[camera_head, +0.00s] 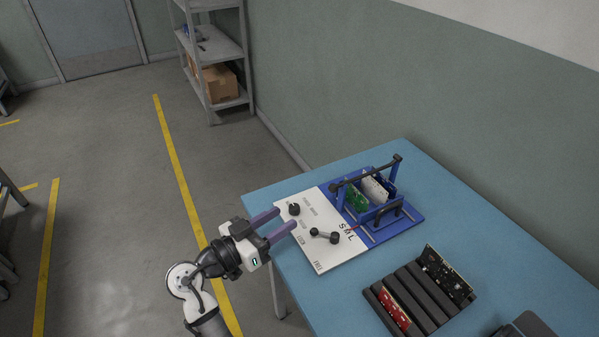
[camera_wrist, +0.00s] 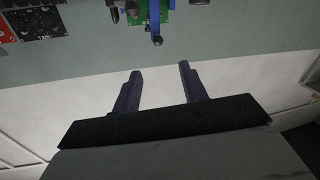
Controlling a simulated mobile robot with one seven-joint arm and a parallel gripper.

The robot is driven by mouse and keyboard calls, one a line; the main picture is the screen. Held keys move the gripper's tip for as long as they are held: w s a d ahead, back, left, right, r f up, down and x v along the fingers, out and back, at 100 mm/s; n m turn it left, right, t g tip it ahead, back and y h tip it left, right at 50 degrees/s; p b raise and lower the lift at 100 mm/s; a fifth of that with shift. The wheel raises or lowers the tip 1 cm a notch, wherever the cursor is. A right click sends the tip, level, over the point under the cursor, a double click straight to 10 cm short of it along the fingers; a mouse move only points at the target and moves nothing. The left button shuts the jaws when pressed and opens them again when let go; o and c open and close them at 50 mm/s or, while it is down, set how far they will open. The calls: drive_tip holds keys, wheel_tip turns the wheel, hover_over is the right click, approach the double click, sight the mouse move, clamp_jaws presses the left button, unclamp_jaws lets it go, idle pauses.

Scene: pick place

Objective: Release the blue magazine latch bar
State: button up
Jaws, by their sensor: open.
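The blue magazine fixture (camera_head: 412,222) stands on the blue table. A green circuit board (camera_head: 356,196) and a pale block (camera_head: 375,189) sit under the bar. My gripper (camera_head: 286,218) is open and empty, near the left edge of the white panel (camera_head: 320,259) and apart from the fixture. In the wrist view, its two fingers (camera_wrist: 160,69) are spread, and a blue arm with a dark knob (camera_wrist: 157,40) shows at the top before the green board.
The panel carries a black knob (camera_head: 294,209) and a black lever (camera_head: 325,236). A dark slotted rack (camera_head: 418,298) holding a red board (camera_head: 394,308) and a black board (camera_head: 447,272) stands at the table's front. A wall runs behind the table. The table between rack and fixture is clear.

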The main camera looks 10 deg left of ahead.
sight(330, 190)
drive_tip(key=p+x, duration=0.1)
drive_tip(key=x, duration=0.5)
drive_tip(key=p+x, duration=0.2)
drive_tip(key=x, duration=0.4)
drive_tip(key=shift+d+r+p, duration=0.1)
drive_tip(key=shift+d+p, duration=0.2)
drive_tip(key=shift+d, duration=0.1)
drive_tip(key=shift+w+d, duration=0.4)
drive_tip(key=shift+w, duration=0.1)
clamp_jaws()
